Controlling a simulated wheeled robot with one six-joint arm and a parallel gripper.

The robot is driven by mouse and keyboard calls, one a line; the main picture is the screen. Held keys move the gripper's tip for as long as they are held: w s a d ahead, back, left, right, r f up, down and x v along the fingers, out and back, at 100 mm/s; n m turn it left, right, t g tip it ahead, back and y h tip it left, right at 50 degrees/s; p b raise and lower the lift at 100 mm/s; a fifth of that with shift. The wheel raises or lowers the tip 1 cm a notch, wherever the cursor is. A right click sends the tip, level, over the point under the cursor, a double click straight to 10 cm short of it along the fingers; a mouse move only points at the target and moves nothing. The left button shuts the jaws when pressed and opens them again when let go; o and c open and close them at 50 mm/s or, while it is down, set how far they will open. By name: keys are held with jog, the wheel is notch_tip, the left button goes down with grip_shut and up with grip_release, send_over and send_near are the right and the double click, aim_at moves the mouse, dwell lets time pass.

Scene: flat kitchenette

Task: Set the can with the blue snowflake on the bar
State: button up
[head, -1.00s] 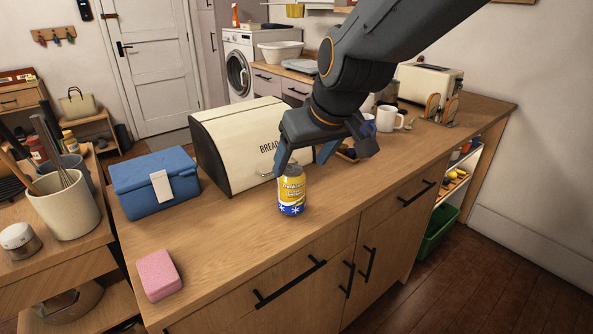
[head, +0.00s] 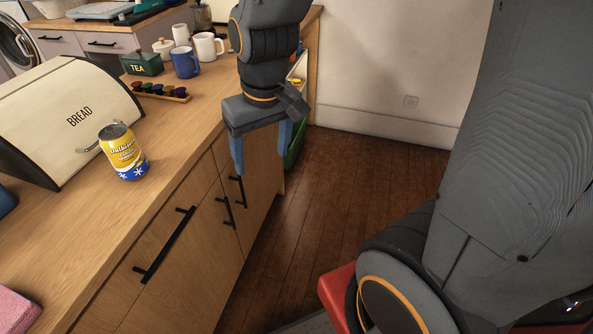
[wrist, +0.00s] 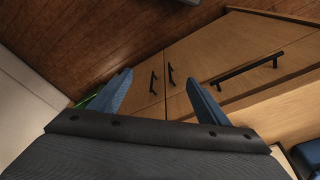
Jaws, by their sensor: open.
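The yellow can with blue snowflakes (head: 123,153) stands upright on the wooden counter (head: 60,240), in front of the bread box. My gripper (head: 262,160) is open and empty. It is to the right of the can, apart from it, over the floor side of the counter's front edge. In the wrist view my gripper (wrist: 160,95) shows its two blue fingers spread, with cabinet doors and floor beyond and nothing between them. The can does not show in the wrist view.
The bread box (head: 62,118) is close behind the can. A rack of coloured pods (head: 160,91), a tea tin (head: 142,64), a blue mug (head: 185,62) and a white mug (head: 207,46) stand farther back. A pink sponge (head: 14,310) lies lower left. Open floor (head: 330,220) is at right.

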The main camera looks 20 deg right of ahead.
jog(key=s+d+f+m+g, duration=0.1)
jog(key=s+d+f+m, duration=0.1)
jog(key=s+d, duration=0.3)
jog(key=shift+s+d+f+g+h, duration=0.25)
jog(key=shift+d+f, duration=0.2)
jog(key=shift+f, duration=0.35)
